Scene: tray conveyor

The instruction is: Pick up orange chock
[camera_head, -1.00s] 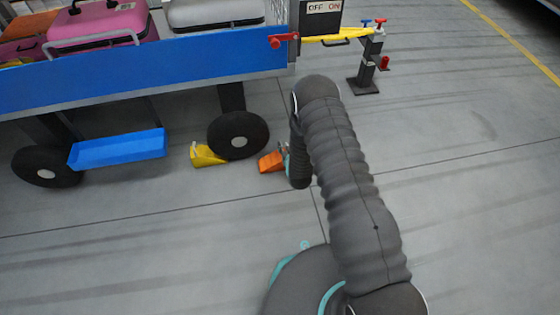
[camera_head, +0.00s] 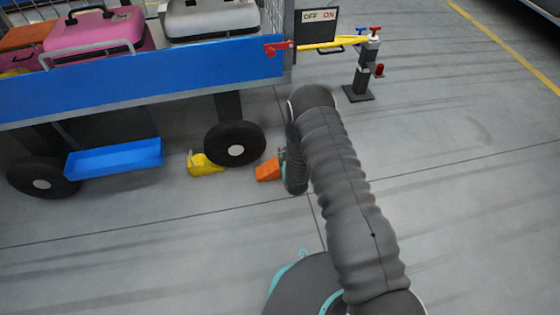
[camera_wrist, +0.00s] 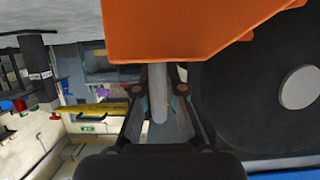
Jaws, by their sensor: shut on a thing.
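The orange chock (camera_head: 268,170) is on or close to the floor to the right of the near cart wheel (camera_head: 235,143); I cannot tell whether it touches the floor. My gripper (camera_head: 284,163) is at the chock's right side, mostly hidden behind my arm in the head view. In the wrist view the orange chock (camera_wrist: 190,28) fills the top, right in front of my gripper (camera_wrist: 159,95). The fingers are closed around a pale grey bar (camera_wrist: 159,75) that runs up to the chock.
A yellow chock (camera_head: 205,164) lies left of the wheel. The blue-sided cart (camera_head: 150,80) carries suitcases, with a blue tray (camera_head: 115,158) beneath. A post with red and blue handles (camera_head: 362,75) stands right of the cart. The floor at right is open.

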